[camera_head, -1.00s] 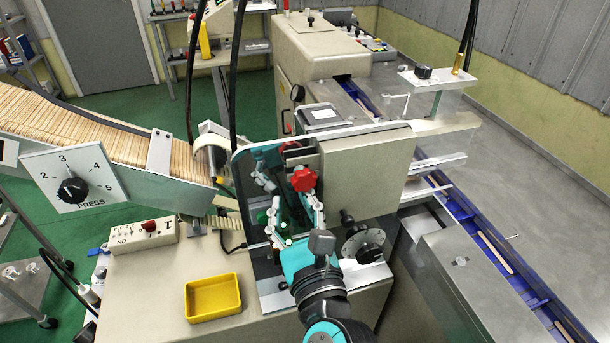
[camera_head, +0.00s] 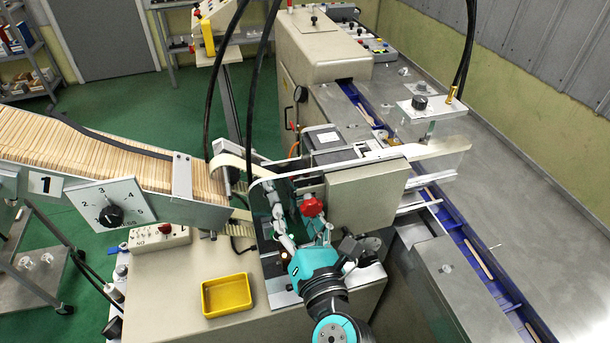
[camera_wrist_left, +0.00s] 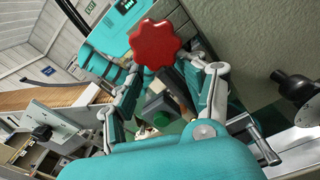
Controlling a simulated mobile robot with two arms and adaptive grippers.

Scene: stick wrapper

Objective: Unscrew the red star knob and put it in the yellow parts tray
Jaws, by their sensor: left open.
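The red star knob (camera_head: 311,207) is on the front of the beige machine head, beside a glossy panel. In the left wrist view the knob (camera_wrist_left: 155,44) faces me, large, near the top centre. My left gripper (camera_head: 303,224) is teal with grey fingers and comes up from below the knob. Its fingers (camera_wrist_left: 171,82) are spread open, with nothing between them; the knob appears just beyond the fingertips. I cannot tell whether they touch it. The yellow parts tray (camera_head: 226,313) sits on the beige machine top, left of my arm, and looks empty. My right gripper is not in view.
The glossy panel (camera_head: 264,200) stands close to the left finger. A black knob (camera_wrist_left: 292,87) sits to the right in the wrist view. The stick chute (camera_head: 110,165) and press dial box (camera_head: 110,205) are at left.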

